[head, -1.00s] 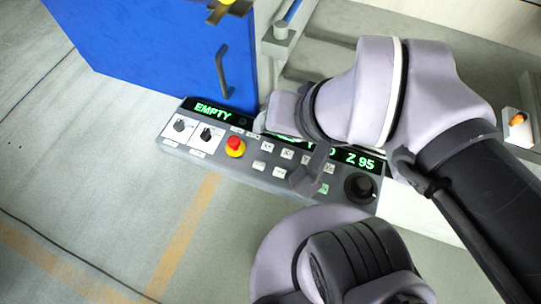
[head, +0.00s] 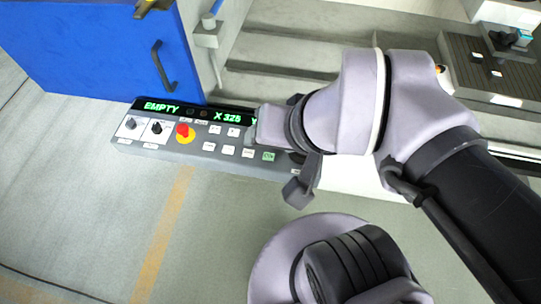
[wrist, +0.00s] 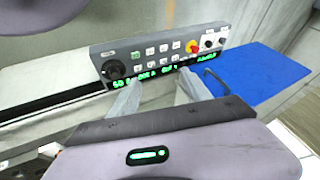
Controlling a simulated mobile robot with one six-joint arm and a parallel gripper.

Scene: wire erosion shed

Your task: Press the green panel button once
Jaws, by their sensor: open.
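The control panel (head: 205,138) is a long grey box with a lit green readout. In the wrist view the green button (wrist: 135,55) sits near the dark round knob (wrist: 114,69). My gripper (wrist: 158,88) is open and empty, with its two fingers apart before the panel's readout side. In the head view my wrist hides the panel's right end. I cannot tell the exact gap between fingers and panel.
A red stop button on a yellow ring (head: 184,132) and two black selector knobs are on the panel's left part. A blue door (head: 110,45) with a dark handle stands behind the panel. Floor in front is clear.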

